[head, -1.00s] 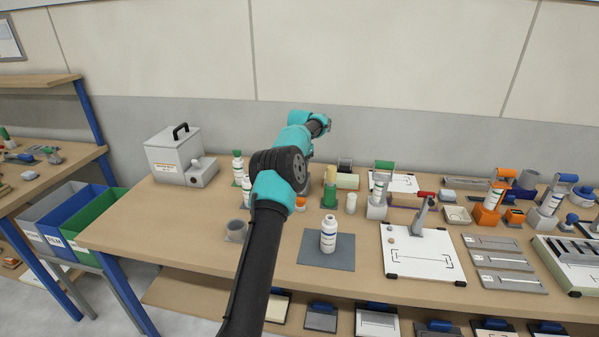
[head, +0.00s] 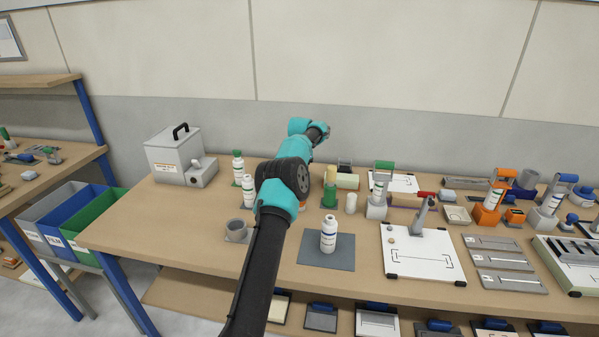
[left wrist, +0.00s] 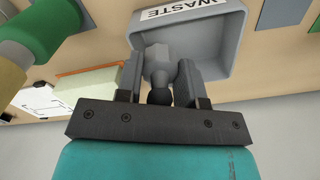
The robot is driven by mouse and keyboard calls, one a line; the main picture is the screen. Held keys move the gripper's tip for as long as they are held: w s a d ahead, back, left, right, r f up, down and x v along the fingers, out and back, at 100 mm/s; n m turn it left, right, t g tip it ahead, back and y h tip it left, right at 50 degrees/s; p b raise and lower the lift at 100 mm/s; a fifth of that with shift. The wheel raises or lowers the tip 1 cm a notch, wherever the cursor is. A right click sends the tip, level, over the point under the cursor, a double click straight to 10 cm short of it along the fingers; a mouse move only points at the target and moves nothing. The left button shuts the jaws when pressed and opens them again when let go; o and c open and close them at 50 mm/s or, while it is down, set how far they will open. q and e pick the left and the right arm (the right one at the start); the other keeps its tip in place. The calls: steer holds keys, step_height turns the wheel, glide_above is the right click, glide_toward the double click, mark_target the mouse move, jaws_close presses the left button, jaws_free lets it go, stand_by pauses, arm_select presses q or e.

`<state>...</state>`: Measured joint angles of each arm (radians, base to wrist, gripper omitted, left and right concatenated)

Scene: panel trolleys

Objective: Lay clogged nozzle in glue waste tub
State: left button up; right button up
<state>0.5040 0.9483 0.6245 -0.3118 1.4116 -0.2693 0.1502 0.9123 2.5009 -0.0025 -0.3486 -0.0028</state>
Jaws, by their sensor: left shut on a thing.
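The glue waste tub is a grey open tub (left wrist: 237,50) labelled WASTE, seen close up in the left wrist view. My left gripper (left wrist: 159,80) is shut on the clogged nozzle (left wrist: 158,62), a small grey faceted piece with a dark rounded end between the fingers. The nozzle overlaps the near left part of the tub's opening; I cannot tell its height above the floor of the tub. My right gripper is out of view.
A white bottle (head: 328,236) is on a grey mat in front. Several glue bottles stand left of my arm. The bench's front left is clear.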

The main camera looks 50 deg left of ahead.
arm_select(q)
steer(key=shift+f, duration=0.75)
steer(key=o, duration=1.1)
steer(key=shift+c, duration=0.2)
steer(key=shift+r, duration=0.1)
